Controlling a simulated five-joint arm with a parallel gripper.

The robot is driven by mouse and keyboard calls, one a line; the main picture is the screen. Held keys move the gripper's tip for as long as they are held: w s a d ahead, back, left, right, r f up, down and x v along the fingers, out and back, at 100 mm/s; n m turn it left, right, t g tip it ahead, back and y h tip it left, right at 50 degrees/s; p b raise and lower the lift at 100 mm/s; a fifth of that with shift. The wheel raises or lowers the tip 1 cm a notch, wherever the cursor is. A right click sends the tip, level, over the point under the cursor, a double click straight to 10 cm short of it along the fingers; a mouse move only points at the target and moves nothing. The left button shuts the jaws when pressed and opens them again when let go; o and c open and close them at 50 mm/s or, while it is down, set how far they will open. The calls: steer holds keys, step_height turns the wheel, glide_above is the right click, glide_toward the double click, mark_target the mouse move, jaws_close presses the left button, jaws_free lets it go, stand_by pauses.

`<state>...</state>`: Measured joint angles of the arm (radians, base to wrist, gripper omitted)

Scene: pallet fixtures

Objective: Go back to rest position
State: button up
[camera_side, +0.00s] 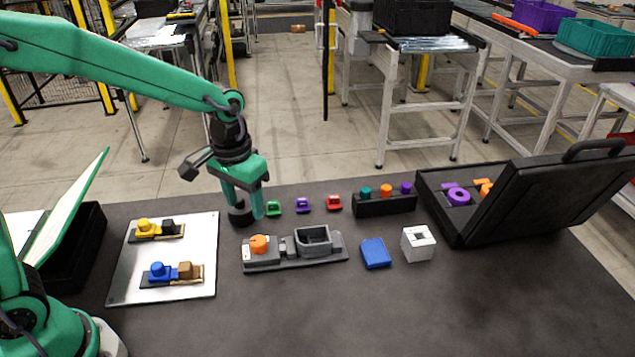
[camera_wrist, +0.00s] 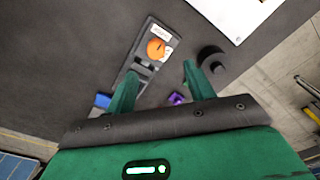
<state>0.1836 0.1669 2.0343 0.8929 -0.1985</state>
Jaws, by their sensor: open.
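My gripper (camera_side: 245,207) hangs above the table, fingers down, open and holding nothing I can see. In the wrist view my gripper (camera_wrist: 159,77) shows two green fingers spread apart, with part of the grey fixture (camera_wrist: 140,65) in view between and beyond them. A short black round part (camera_side: 240,216) stands on the table beside the fingertips. In the wrist view the black part (camera_wrist: 212,62) lies outside the right finger; whether they touch cannot be told. The grey fixture (camera_side: 295,262) carries an orange knob (camera_side: 259,244) and stands in front of my gripper in the side view.
A silver plate (camera_side: 205,275) with two small fixtures lies left. Green (camera_side: 273,209), purple (camera_side: 304,205) and red (camera_side: 333,203) parts stand behind the grey fixture. A black holder (camera_side: 385,205), blue block (camera_side: 375,253), white cube (camera_side: 418,243) and open black case (camera_side: 462,235) are right. The front table is clear.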

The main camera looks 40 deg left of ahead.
steer(key=s+a+r+t, duration=0.2)
steer(key=s+a+r, duration=0.1)
steer(key=s+r, duration=0.2)
steer(key=s+a+r+t, duration=0.3)
steer(key=s+a+r, duration=0.1)
steer(key=s, duration=0.6)
steer(key=shift+v, duration=0.85)
